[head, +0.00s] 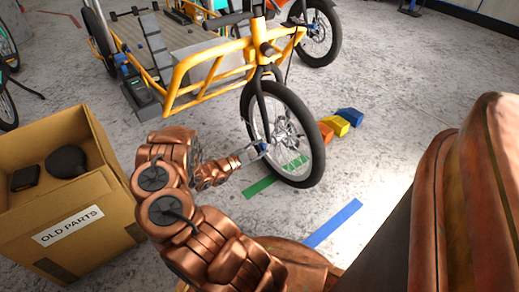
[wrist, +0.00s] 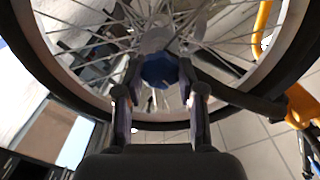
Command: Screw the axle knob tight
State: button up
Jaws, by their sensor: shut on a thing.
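The axle knob (wrist: 160,71) is blue and sits at the wheel's hub in the wrist view. My gripper (wrist: 160,80) is shut on it, with one finger on each side. In the head view, my gripper (head: 256,151) reaches the hub of the front wheel (head: 307,118) of a yellow cargo bike (head: 215,62), and a bit of blue shows at its tip. The wheel stands upright in the black fork (head: 262,100). The thread behind the knob is hidden, so I cannot tell how tight it is.
An open cardboard box (head: 104,214) marked OLD PARTS, with dark items inside, stands at the left. Green (head: 260,187) and blue (head: 333,222) strips mark the floor.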

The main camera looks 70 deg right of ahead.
dwell(0.4)
jog(key=o, duration=1.1)
jog(key=shift+o, duration=0.2)
jog(key=v, duration=1.2)
